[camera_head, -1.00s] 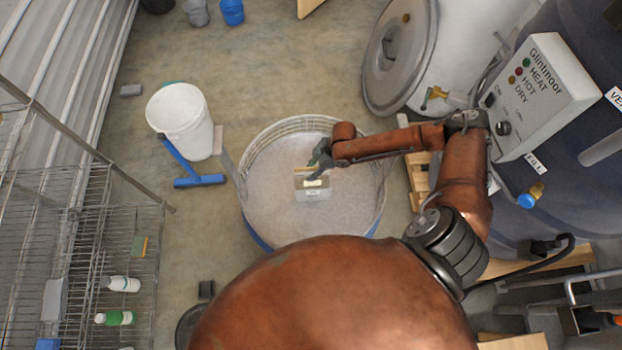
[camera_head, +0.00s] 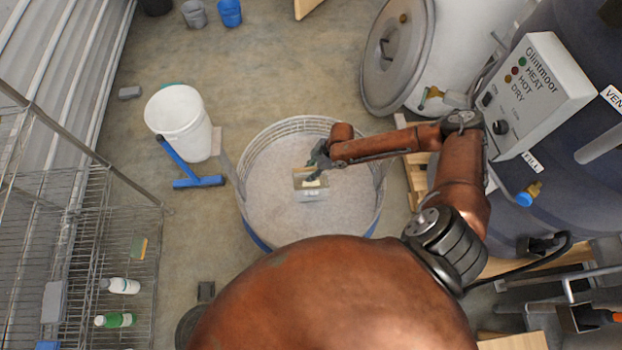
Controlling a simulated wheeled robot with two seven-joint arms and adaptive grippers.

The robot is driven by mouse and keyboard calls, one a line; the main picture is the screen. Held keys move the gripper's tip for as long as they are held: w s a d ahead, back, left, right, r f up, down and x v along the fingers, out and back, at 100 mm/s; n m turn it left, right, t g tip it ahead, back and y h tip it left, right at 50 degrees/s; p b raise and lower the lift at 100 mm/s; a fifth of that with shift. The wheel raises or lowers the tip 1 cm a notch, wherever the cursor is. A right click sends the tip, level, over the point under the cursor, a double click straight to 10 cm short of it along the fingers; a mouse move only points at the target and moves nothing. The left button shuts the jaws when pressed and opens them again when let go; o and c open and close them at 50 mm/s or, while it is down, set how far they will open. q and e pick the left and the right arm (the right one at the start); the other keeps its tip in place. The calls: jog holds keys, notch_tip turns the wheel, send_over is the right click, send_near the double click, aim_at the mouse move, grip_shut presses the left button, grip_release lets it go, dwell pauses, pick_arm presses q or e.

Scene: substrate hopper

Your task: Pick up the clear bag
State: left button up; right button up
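A small clear bag-like item with a pale label and an olive-tan upper part (camera_head: 311,186) is in the round hopper (camera_head: 262,220), over the pale grainy substrate. I cannot tell whether it rests on the substrate or hangs just above it. My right gripper (camera_head: 316,172) reaches in from the right, with its dark fingers at the item's upper edge. The fingers are small and overlap the item, so I cannot tell whether they are closed on it. My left gripper is not in view.
A wire rack with bottles (camera_head: 120,286) is at far left. Floor above the hopper is clear.

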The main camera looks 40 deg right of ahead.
grip_shut()
dwell(0.4)
jog(key=shift+w+r, duration=0.1)
